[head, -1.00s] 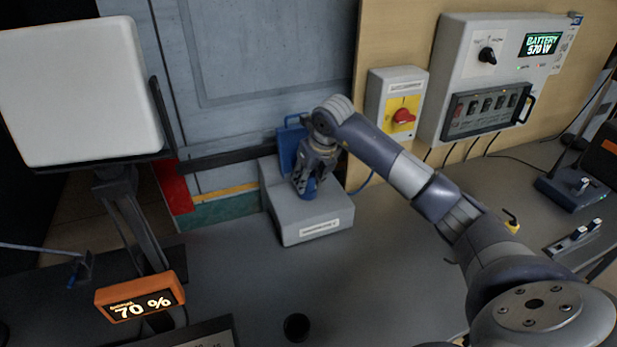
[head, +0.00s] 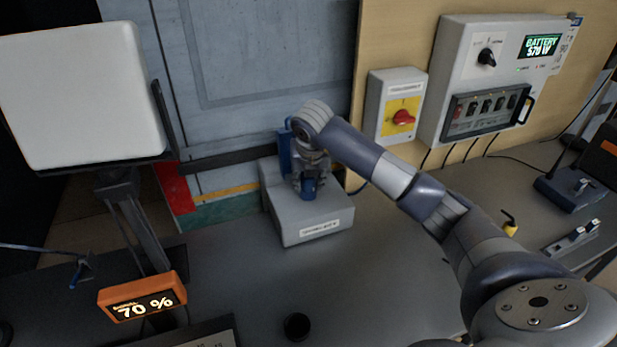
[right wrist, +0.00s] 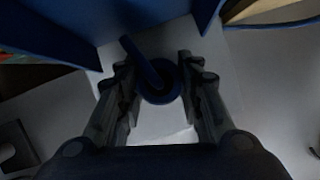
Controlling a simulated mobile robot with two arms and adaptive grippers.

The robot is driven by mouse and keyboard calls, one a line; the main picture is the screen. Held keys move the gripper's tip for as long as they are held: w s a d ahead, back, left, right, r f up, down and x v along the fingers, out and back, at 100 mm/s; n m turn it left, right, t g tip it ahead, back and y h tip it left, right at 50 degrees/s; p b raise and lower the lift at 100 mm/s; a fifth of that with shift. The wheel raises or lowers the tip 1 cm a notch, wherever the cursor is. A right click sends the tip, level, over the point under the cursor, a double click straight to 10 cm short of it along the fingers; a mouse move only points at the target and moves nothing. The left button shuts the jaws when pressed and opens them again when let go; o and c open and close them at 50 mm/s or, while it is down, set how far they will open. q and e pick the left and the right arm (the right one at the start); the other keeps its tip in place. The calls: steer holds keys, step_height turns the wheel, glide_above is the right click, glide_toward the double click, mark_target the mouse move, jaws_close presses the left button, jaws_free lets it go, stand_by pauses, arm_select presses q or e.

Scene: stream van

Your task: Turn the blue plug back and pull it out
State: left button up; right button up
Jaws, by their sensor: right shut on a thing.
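The blue plug (head: 308,188) stands on top of a grey box (head: 318,222) on the desk, below my right wrist. My right gripper (head: 311,178) comes down over it from above. In the right wrist view the blue plug (right wrist: 159,84) shows as a round body with a bar pointing up-left, between the two fingers of my right gripper (right wrist: 158,92). The fingers are shut on its sides. Whether the plug is seated in the box or raised is hidden. My left gripper is not in view.
A blue upright flap (head: 285,150) stands close behind the plug. A grey switch box with a red knob (head: 403,117) and a battery panel (head: 490,70) are on the wall to the right. A black cup (head: 297,326) stands in front. The desk between is clear.

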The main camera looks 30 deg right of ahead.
steer(key=shift+m, duration=0.5)
steer(key=m+g+h, duration=0.1)
steer(key=m, duration=0.2)
steer(key=shift+w, duration=0.1)
steer(key=shift+r+p, duration=1.15)
steer(key=shift+r, duration=0.65)
steer(key=shift+r+p, duration=0.85)
steer(key=shift+r, duration=0.6)
steer(key=shift+a+f, duration=0.1)
